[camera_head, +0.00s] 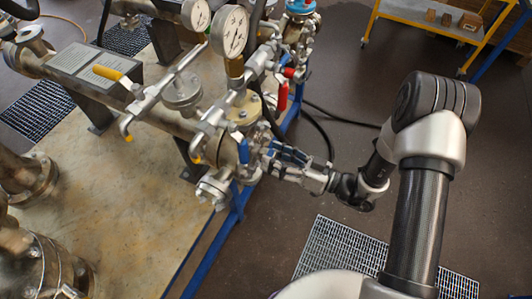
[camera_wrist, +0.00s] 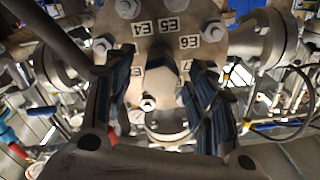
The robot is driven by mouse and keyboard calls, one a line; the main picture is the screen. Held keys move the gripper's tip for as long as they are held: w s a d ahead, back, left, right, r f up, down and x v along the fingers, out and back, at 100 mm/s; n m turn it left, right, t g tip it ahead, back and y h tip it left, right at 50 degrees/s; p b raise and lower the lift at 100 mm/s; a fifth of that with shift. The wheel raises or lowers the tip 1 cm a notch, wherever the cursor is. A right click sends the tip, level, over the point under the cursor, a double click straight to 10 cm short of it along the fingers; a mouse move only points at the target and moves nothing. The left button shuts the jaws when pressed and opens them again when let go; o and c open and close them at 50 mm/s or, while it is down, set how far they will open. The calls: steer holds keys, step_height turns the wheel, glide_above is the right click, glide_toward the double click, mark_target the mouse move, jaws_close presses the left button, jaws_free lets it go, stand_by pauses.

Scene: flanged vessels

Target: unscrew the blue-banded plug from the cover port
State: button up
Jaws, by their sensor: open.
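In the wrist view, a round metal cover (camera_wrist: 165,45) with bolts and white labels such as E4, E5 and E6 faces my gripper. My gripper (camera_wrist: 157,108) is open, with one blue-padded finger on each side of the fitting and gaps visible. In the head view my gripper (camera_head: 270,158) is at the vessel's right end, where the cover is mostly hidden.
Pressure gauges (camera_head: 230,32), valves and a red handle (camera_head: 283,95) crowd the space above my gripper. A blue frame edge (camera_head: 215,235) runs below it. A floor grating (camera_head: 345,250) and open floor lie to the right. A yellow-framed cart (camera_head: 430,20) stands at the back.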

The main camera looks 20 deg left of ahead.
steer(key=d, duration=1.1)
steer(key=shift+s, duration=0.45)
steer(key=shift+m, duration=0.3)
steer(key=shift+c, duration=0.3)
